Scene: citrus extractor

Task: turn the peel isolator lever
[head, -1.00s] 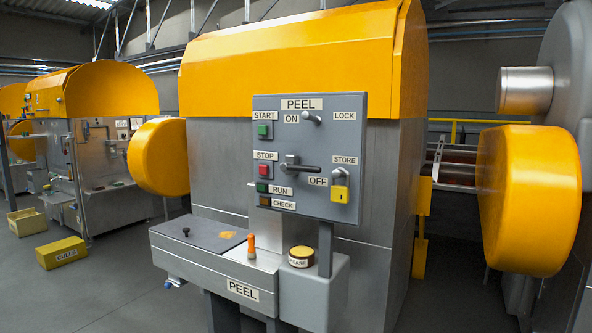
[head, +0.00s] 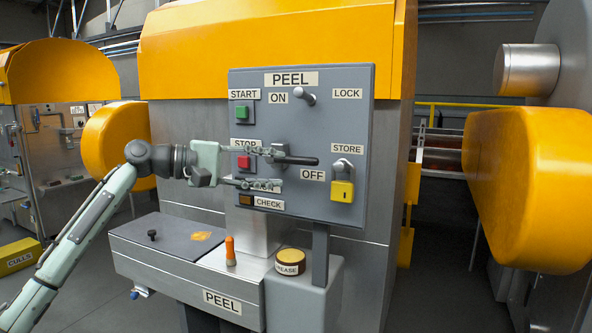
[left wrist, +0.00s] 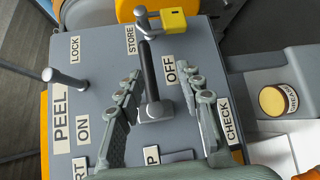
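The peel isolator lever (head: 297,160) is a black handle on the grey PEEL panel (head: 345,100). It lies level, its free end pointing right toward the OFF label. My left gripper (head: 275,168) is at the panel with its fingers spread, one above and one below near the lever's pivot end. In the left wrist view the lever (left wrist: 149,75) runs between the two open fingers of the left gripper (left wrist: 160,85); I see a gap on each side. The fingers partly cover the RUN label and its lamp. My right gripper is not in view.
A yellow padlock (head: 342,191) hangs at STORE, right of the lever. A metal peg (head: 306,96) sticks out above. The green start button (head: 242,113) and red stop button (head: 243,162) are left. Below are an orange-handled tool (head: 230,250) and grease tin (head: 290,261).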

